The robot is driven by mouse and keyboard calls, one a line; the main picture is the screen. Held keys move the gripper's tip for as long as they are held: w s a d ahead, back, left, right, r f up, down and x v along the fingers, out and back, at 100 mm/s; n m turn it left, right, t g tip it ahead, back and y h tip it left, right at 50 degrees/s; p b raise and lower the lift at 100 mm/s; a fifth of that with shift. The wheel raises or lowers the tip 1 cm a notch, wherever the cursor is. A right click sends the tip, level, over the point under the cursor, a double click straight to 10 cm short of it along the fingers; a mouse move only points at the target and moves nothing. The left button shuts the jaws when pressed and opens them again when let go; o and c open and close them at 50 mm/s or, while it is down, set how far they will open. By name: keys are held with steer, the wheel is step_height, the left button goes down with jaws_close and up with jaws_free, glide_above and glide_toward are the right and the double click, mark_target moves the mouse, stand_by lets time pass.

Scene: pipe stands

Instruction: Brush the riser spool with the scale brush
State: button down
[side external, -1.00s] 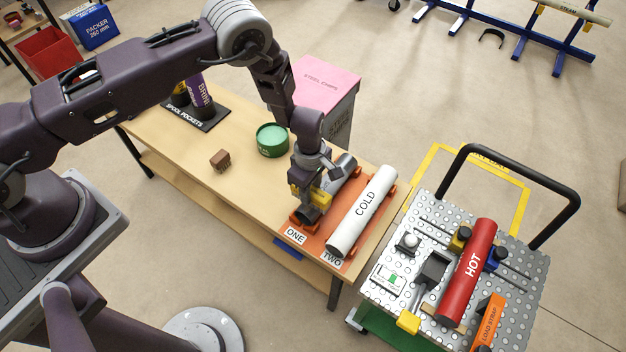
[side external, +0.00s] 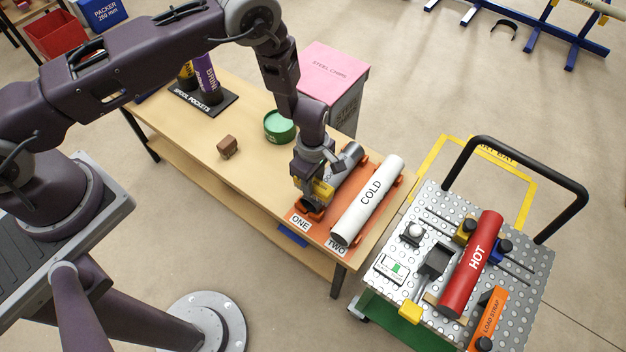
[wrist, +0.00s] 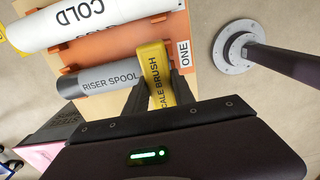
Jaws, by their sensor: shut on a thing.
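The riser spool (wrist: 108,82) is a grey, labelled cylinder lying in the orange cradle at slot ONE; its far end (side external: 350,155) shows in the side view. The yellow scale brush (wrist: 157,75) is shut between the fingers of my gripper (wrist: 156,95), its label facing the wrist camera. In the side view my gripper (side external: 314,184) is low over the ONE end of the spool, with the brush (side external: 323,189) in it. The brush lies across that end of the spool in the wrist view. Its bristles are hidden, so I cannot tell whether they touch.
The white COLD spool (side external: 367,200) lies close alongside in slot TWO. A green round tin (side external: 279,126) and a brown block (side external: 227,147) stand on the bench. A cart with a red HOT spool (side external: 470,264) stands at the right. The bench left of the cradle is mostly clear.

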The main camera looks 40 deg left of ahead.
steer(key=shift+f, duration=0.7)
steer(key=shift+w+r, duration=0.1)
steer(key=shift+w, duration=1.25)
steer(key=shift+s, duration=1.35)
steer(key=shift+w, duration=1.35)
steer(key=shift+s+f, duration=0.15)
steer(key=shift+s, duration=0.6)
steer(key=shift+s+f, duration=0.1)
steer(key=shift+s, duration=0.6)
steer(key=shift+w+r, duration=0.1)
steer(key=shift+w, duration=1.3)
steer(key=shift+s, duration=1.45)
